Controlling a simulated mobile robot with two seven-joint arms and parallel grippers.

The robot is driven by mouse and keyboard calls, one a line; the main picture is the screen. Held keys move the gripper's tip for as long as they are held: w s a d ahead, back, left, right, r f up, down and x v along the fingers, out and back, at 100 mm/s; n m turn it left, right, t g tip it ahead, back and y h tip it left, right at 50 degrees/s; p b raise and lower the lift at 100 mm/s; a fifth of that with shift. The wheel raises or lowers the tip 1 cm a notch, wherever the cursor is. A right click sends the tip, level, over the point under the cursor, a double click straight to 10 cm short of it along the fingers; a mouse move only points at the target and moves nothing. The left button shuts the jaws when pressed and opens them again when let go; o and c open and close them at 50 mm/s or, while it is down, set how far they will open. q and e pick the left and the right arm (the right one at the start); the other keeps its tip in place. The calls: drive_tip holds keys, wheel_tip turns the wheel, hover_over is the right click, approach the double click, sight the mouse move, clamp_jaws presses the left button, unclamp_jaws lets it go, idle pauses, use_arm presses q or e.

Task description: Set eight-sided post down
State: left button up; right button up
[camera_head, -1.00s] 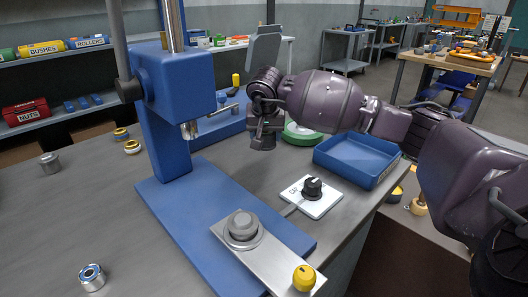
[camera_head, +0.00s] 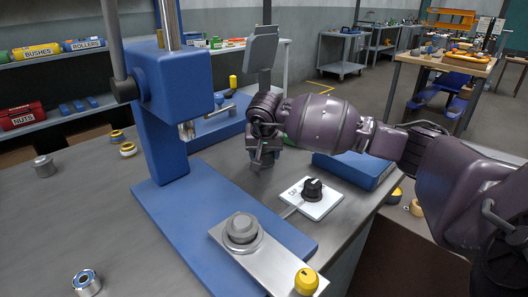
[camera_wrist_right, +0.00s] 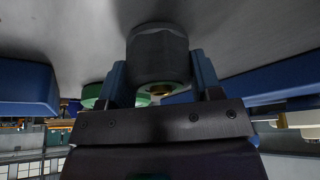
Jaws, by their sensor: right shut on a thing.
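My right gripper (camera_head: 263,160) is low over the grey bench (camera_head: 235,172), right of the blue press (camera_head: 165,120) and behind the dial plate (camera_head: 318,204). In the right wrist view the gripper (camera_wrist_right: 160,82) is shut on the grey eight-sided post (camera_wrist_right: 157,52), one blue finger on each side. The post's far end is close to the grey bench surface; I cannot tell whether it touches. In the head view the post is mostly hidden by the gripper. My left gripper is not in view.
A blue tray (camera_head: 355,170) stands right of the gripper, partly behind my arm. A green round thing (camera_wrist_right: 92,92) lies behind the gripper.

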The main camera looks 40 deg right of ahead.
drive_tip(key=o, duration=1.4)
drive_tip(key=shift+o, duration=0.2)
drive_tip(key=shift+r, duration=0.4)
drive_tip(key=p+v, duration=0.2)
drive_tip(key=v, duration=0.9)
drive_tip(key=shift+s+p, duration=0.2)
drive_tip(key=shift+p, duration=0.1)
drive_tip(key=shift+a+r, duration=0.1)
